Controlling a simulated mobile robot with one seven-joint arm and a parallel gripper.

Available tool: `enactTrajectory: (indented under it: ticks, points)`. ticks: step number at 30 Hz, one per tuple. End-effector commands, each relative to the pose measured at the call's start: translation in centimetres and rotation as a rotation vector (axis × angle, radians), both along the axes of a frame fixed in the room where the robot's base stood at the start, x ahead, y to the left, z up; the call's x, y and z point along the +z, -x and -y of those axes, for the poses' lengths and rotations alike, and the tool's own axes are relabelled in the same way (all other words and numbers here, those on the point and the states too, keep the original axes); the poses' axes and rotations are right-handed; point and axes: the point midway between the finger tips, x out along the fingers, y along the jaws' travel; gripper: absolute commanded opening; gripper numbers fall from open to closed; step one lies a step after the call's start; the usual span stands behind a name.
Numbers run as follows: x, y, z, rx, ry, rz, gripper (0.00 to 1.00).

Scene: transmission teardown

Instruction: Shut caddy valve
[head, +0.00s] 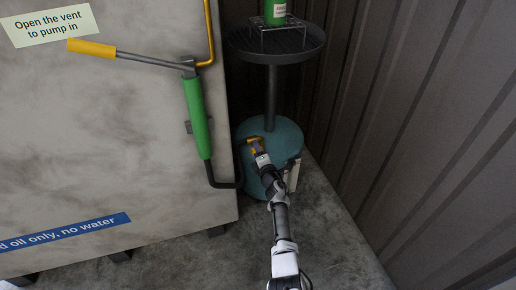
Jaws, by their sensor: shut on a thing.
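The caddy is a teal round tank (286,137) on the floor, with a dark pole rising to a wide dark round pan (240,41). A small yellow-orange valve handle (252,141) is at the tank's upper left side. My gripper (257,148) reaches down from the front and is shut on this handle. The fingertips are small here and partly cover the handle, so I cannot tell the valve's exact angle.
A large pale cabinet (100,150) fills the left, with a green pump cylinder (197,115) and yellow-gripped lever (92,48) on its face. A green bottle (275,12) stands on a wire stand above the pan. A corrugated wall (430,110) closes the right. Floor (330,245) is clear at right.

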Motion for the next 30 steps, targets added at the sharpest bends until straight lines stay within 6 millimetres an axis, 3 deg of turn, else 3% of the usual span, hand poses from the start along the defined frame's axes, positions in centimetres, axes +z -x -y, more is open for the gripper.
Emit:
enactTrajectory:
  ticks: [12,30]
  points:
    - [0.09,-0.07,-0.09,0.002,-0.208,-0.067,0.19]
    - [0.00,-0.06,-0.11,0.002,-0.249,-0.079,0.19]
